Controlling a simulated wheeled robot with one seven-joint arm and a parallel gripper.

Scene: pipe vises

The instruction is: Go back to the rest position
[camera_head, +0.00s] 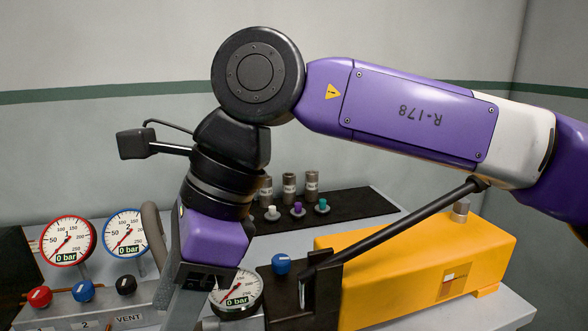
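My gripper (198,308) hangs at the lower middle of the head view, pointing down, beside the third gauge (238,296). It partly covers that gauge and the grey bench fittings. Its fingertips run down to the bottom edge of the picture, so I cannot tell whether it is open or shut, or whether it touches anything. My purple arm reaches in from the right and bends down at a black elbow joint.
Left are a red-rimmed gauge (68,240), a blue-rimmed gauge (126,234) and red, blue and black knobs. Right are a blue knob (281,264), a yellow box (430,265) and a slanting black lever (400,226). Behind, a black mat (355,205) holds small cylinders and coloured-top pieces.

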